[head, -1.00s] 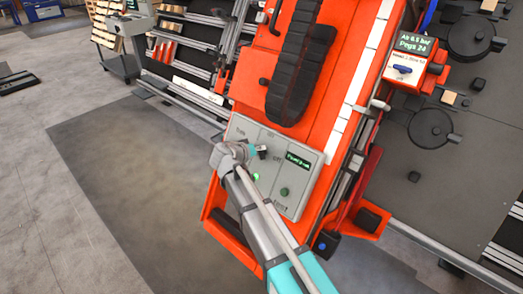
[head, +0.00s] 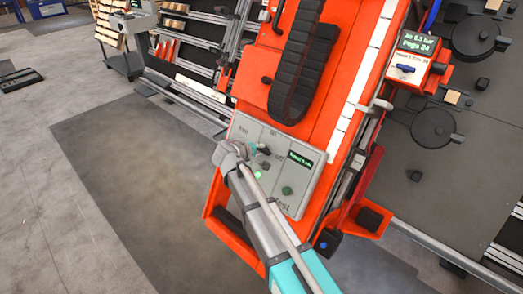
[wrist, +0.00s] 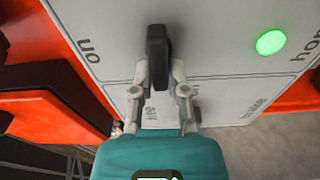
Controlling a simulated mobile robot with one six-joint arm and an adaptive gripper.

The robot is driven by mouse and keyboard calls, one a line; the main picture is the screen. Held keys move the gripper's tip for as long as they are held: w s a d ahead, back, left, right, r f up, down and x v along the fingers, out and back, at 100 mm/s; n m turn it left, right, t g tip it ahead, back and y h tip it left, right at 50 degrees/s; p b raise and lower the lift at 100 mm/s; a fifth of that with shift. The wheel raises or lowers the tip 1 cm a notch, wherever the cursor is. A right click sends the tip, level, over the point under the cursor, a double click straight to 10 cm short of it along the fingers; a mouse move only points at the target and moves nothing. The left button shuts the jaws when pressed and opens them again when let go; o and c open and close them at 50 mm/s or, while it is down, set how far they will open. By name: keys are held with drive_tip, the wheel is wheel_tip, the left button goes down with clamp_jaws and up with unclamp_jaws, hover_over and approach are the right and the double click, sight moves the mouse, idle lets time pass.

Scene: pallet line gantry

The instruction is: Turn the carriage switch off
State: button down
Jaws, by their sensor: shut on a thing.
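The carriage switch is a black knob (wrist: 157,45) on the light grey control panel (head: 311,183). In the wrist view it points up and down in the picture, beside an upside-down "on" label at the left. My gripper (wrist: 158,78) is shut on the lower end of the knob, with a finger on each side. A small dark display (head: 300,161) on the panel shows green text too small to read surely.
A lit green lamp (wrist: 271,42) sits right of the knob in the wrist view. A dark green button (head: 287,190) is lower on the panel. The orange carriage (head: 340,60) carries the panel. A blue-handled valve (head: 405,68) is at the right. Bare floor lies left.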

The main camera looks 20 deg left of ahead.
drive_tip(key=shift+s+f+n, duration=0.15)
drive_tip(key=shift+s+n, duration=0.05)
drive_tip(key=shift+n, duration=0.1)
drive_tip(key=c, duration=0.7)
unclamp_jaws()
drive_tip(key=shift+o, duration=0.3)
drive_tip(key=shift+w, duration=0.1)
drive_tip(key=shift+a, duration=0.1)
drive_tip(key=shift+w, duration=0.15)
